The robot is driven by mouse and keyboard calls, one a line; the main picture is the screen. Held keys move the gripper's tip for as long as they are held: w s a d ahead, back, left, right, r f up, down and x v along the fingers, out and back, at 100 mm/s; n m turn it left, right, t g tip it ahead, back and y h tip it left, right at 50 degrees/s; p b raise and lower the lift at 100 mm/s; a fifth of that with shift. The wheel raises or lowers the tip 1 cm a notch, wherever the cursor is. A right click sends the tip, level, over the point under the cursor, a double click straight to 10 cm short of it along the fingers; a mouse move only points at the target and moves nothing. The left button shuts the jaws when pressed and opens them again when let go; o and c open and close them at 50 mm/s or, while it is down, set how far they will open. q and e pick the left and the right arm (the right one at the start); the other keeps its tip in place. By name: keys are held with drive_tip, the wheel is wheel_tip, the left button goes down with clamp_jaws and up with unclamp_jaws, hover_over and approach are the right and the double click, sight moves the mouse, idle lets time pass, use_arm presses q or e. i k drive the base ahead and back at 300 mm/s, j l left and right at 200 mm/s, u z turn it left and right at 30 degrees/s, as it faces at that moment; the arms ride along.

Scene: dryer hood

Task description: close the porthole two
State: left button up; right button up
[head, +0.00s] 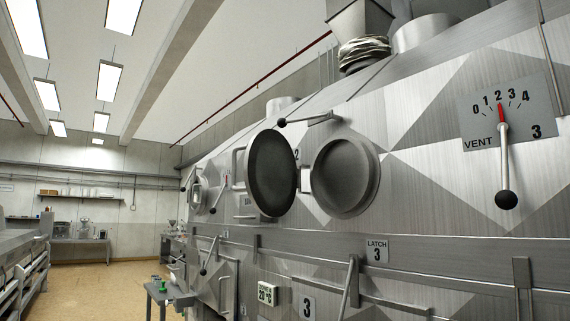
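Porthole two is on the brushed-metal hood wall in the head view. Its round opening (345,177) shows a recessed face inside a metal rim. Its dark round lid (272,173) stands swung out to the left, on a hinge between lid and opening. A "2" label shows partly behind the lid's right edge. A lever with a black knob (282,122) sits just above the porthole. Neither of my grippers is in view.
A vent dial (508,110) marked 3, with a black-knobbed lever, is at the right. Latch 3's label (377,251) and several bars and handles line the lower wall. A small table (170,293) with green items stands lower left. The floor (95,278) beyond looks clear.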

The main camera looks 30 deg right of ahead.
sight(272, 176)
drive_tip(key=i+z, duration=0.2)
drive_tip(key=z, duration=1.35)
drive_tip(key=i+j+z, duration=0.2)
drive_tip(key=j+z, duration=0.25)
drive_tip(key=i+j+z, duration=0.1)
drive_tip(key=j+z, duration=0.35)
drive_tip(key=j, duration=0.25)
drive_tip(key=j+z, duration=0.45)
drive_tip(key=j, duration=0.15)
